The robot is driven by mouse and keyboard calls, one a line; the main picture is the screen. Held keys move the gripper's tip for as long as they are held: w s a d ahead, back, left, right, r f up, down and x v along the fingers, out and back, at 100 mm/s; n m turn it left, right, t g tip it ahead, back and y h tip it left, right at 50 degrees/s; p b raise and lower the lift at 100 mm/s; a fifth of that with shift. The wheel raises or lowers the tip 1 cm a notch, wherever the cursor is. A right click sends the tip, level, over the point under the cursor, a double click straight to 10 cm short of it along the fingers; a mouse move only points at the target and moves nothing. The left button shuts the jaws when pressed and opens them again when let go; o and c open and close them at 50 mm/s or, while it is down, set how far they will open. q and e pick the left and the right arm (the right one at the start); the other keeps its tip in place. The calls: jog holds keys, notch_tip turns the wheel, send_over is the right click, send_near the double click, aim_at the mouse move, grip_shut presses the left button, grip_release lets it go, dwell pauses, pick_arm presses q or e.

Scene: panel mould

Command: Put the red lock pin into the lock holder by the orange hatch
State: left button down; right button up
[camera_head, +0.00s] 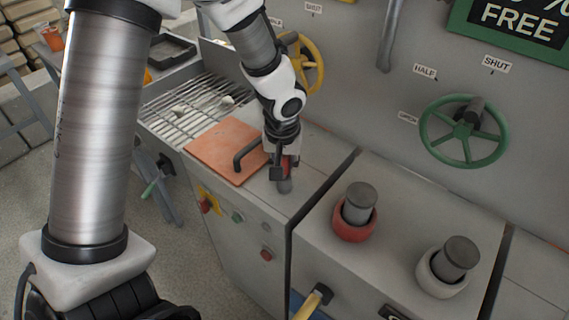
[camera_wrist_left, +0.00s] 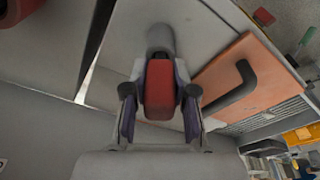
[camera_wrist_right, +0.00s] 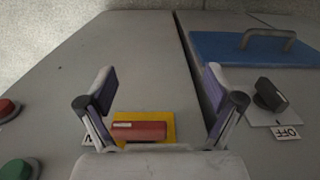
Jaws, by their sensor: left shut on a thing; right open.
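The orange hatch (camera_head: 222,150), a flat plate with a dark bar handle, lies on the grey cabinet top; it also shows at right in the left wrist view (camera_wrist_left: 232,75). My left gripper (camera_head: 281,170) is just right of the hatch, low over the cabinet top. It is shut on the red lock pin (camera_wrist_left: 160,88), which shows between its fingers. A short grey round piece (camera_wrist_left: 160,40) shows beyond the red part; I cannot tell whether it is the pin's shaft or the lock holder, nor whether the pin is seated. My right gripper (camera_wrist_right: 158,72) is open and empty.
A red ring (camera_head: 354,229) and a pale ring (camera_head: 441,284), each around a grey cylinder, stand on the right cabinet. A green handwheel (camera_head: 463,131) is on the wall.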

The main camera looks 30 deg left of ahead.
pick_arm(q)
jog(key=shift+f+b, duration=0.3)
jog(key=shift+f, duration=0.1)
jog(key=c, duration=0.9)
grip_release()
jog(key=shift+o, duration=0.2)
notch_tip(320, 180, up, 12)
jog(key=s, duration=0.1)
jog(key=shift+s+d, duration=0.35)
